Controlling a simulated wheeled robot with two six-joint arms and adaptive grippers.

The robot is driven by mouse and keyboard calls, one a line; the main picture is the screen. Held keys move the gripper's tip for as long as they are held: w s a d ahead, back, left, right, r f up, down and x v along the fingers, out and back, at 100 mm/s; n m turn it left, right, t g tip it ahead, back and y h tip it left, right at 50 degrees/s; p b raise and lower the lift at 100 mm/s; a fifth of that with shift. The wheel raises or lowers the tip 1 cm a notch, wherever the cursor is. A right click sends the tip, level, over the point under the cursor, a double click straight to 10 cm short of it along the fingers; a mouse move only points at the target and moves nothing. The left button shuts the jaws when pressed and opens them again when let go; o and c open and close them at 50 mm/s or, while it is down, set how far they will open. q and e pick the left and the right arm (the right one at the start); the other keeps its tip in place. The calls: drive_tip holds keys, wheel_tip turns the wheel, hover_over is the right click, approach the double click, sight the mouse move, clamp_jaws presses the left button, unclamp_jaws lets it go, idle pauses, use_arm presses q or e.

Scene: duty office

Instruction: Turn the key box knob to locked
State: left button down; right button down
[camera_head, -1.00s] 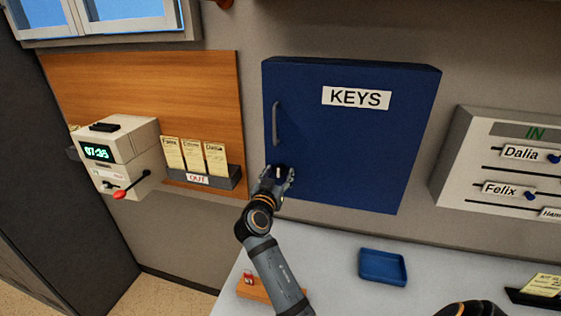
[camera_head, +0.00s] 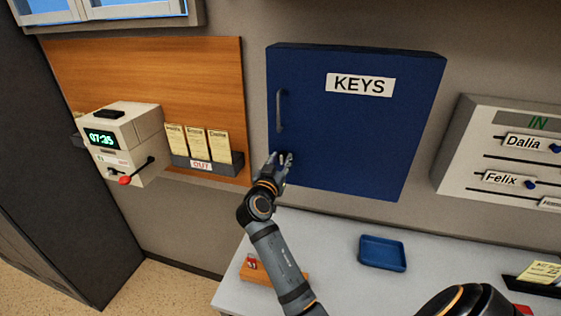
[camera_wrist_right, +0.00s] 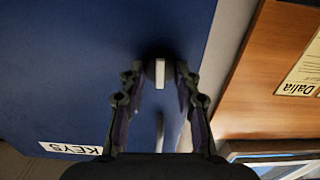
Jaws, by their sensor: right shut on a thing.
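The blue key box (camera_head: 345,130) hangs on the wall with its door shut. It has a white KEYS label and a bar handle (camera_head: 280,110) at the left. The small knob (camera_wrist_right: 159,73), dark and round with a pale upright bar, sits below the handle. My right gripper (camera_head: 284,158) is at the knob, and its fingers hide most of it in the head view. In the wrist view my right gripper (camera_wrist_right: 159,78) has one finger on each side of the knob, shut on it. Any lock markings are not readable. My left gripper is not in view.
A white desk (camera_head: 335,255) below holds a blue tray (camera_head: 383,253) and a wooden block (camera_head: 292,272). A time clock (camera_head: 122,145) and card rack (camera_head: 205,160) are at left. An IN board (camera_head: 500,150) is at right.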

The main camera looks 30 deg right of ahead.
drive_tip(key=n, duration=0.3)
drive_tip(key=shift+f+n+b, duration=0.1)
drive_tip(key=shift+n+b, duration=0.3)
drive_tip(key=n, duration=0.3)
drive_tip(key=shift+w+a+n, duration=0.1)
drive_tip(key=shift+n, duration=0.2)
drive_tip(key=n+p, duration=0.1)
drive_tip(key=n, duration=0.3)
drive_tip(key=shift+n+p, duration=0.3)
drive_tip(key=shift+p, duration=0.1)
drive_tip(key=n+p, duration=0.2)
drive_tip(key=n, duration=0.3)
drive_tip(key=shift+n, duration=0.3)
drive_tip(key=c, duration=1)
unclamp_jaws()
drive_tip(key=shift+f, duration=0.1)
drive_tip(key=shift+o, duration=0.2)
drive_tip(key=shift+w, duration=0.1)
